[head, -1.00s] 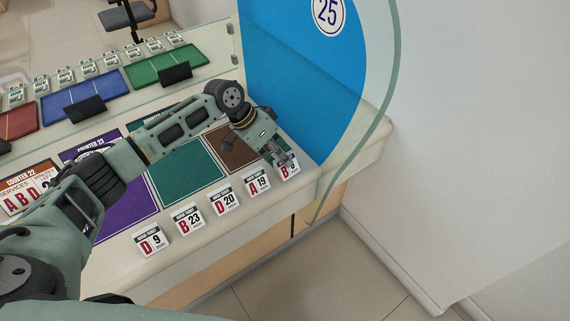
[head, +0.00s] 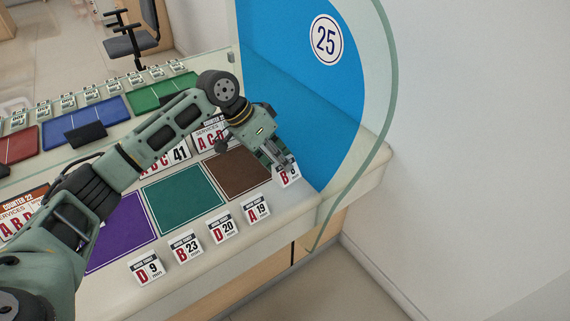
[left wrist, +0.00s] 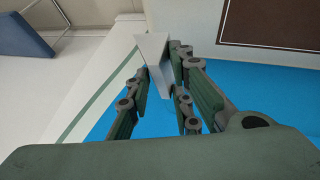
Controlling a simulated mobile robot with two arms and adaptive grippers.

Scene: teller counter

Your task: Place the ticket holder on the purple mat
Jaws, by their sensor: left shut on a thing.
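My left gripper (head: 280,163) is shut on a white ticket holder marked B (head: 287,175), a little above the right end of the counter. Its other characters are hidden or too small to read. In the left wrist view the ticket holder (left wrist: 154,62) is a pale wedge between the fingers of my left gripper (left wrist: 160,80). The purple mat (head: 122,236) lies on the counter at the left, partly hidden by my left arm. The held holder is well to the right of this mat, beyond the teal and brown mats. My right gripper is out of view.
Ticket holders D 9 (head: 146,269), B 23 (head: 186,246), D 20 (head: 222,229) and A 19 (head: 255,209) stand along the front edge. The teal mat (head: 183,193) and brown mat (head: 238,172) are clear. A blue panel (head: 300,100) with a glass edge stands close right of my gripper.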

